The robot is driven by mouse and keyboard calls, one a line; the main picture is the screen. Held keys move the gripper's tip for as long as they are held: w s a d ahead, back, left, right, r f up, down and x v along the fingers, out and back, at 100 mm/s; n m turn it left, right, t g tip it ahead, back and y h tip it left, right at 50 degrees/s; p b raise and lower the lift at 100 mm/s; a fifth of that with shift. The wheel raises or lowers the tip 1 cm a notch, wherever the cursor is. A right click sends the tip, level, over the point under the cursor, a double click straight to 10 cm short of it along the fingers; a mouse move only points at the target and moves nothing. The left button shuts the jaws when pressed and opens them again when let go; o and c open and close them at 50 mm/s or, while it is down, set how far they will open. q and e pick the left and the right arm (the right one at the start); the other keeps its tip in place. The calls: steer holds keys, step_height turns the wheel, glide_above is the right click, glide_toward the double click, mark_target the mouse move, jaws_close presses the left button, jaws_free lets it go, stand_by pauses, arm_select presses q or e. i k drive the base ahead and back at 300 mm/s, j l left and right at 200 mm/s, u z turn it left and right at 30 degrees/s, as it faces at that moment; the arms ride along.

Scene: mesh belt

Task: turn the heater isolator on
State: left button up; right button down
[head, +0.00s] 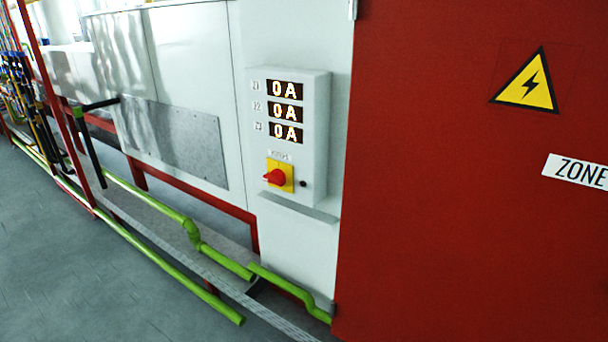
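The heater isolator is a red rotary knob (275,177) on a yellow square plate (287,170). It sits low on a white control box (313,150) fixed to the white machine wall. The knob's handle points to the left, roughly level. Above it, three displays each read "0 A"; the top display (285,89) is lit like the others. A small dark dot (303,184) is to the right of the knob. A small label above the plate is too blurred to read surely. Neither of my grippers is in the head view.
A red cabinet (430,190) with a yellow warning triangle (530,85) and a "ZONE" sign (580,171) fills the right side. Green pipes (150,195) and a grey ledge (160,235) run low along the machine. The grey floor (70,275) at the lower left is clear.

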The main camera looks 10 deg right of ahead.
mark_target(276, 177)
steer(key=i+j+z, duration=0.2)
steer(key=j+z, duration=0.25)
steer(key=i+j+z, duration=0.1)
steer(key=j+z, duration=0.3)
steer(key=l, duration=0.1)
